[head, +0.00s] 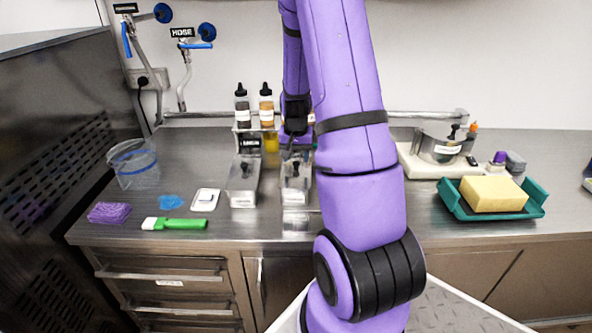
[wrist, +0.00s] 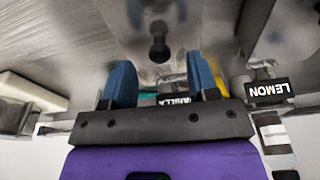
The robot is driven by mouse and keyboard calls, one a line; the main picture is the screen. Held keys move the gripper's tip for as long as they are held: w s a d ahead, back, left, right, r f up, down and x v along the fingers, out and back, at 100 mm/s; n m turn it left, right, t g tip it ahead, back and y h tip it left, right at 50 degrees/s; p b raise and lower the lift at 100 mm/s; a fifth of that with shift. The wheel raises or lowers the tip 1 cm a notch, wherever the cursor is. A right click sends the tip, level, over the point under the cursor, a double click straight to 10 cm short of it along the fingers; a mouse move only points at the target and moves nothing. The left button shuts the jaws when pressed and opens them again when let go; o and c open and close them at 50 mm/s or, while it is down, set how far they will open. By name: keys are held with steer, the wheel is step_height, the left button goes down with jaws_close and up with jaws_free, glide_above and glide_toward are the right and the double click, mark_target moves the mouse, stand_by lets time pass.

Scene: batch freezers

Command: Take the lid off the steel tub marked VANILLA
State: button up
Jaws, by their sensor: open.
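The steel tub (head: 295,193) under my arm has a steel lid with a black knob (head: 296,168). In the wrist view a sign behind my fingers (wrist: 176,100) reads partly as VANILLA, in line with this tub. The knob (wrist: 158,48) stands just beyond and between my two blue fingertips, apart from them. My gripper (wrist: 160,68) is open and empty; in the head view my gripper (head: 297,142) is above the tub's back part, its fingers hard to make out. A similar lidded tub (head: 243,188) stands to the left, by the LEMON sign (wrist: 269,90).
Two bottles (head: 266,108) stand behind the tubs. A steel pan (head: 440,150) on a white board (head: 415,165) and a teal tray (head: 455,205) with a yellow sponge (head: 493,193) are right.

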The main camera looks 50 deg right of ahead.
steer(key=shift+w+d+f, duration=0.1)
steer(key=shift+d+f, duration=0.1)
steer(key=shift+f, duration=1.05)
steer(key=shift+c, duration=0.5)
jaws_close()
steer(key=shift+r, duration=0.15)
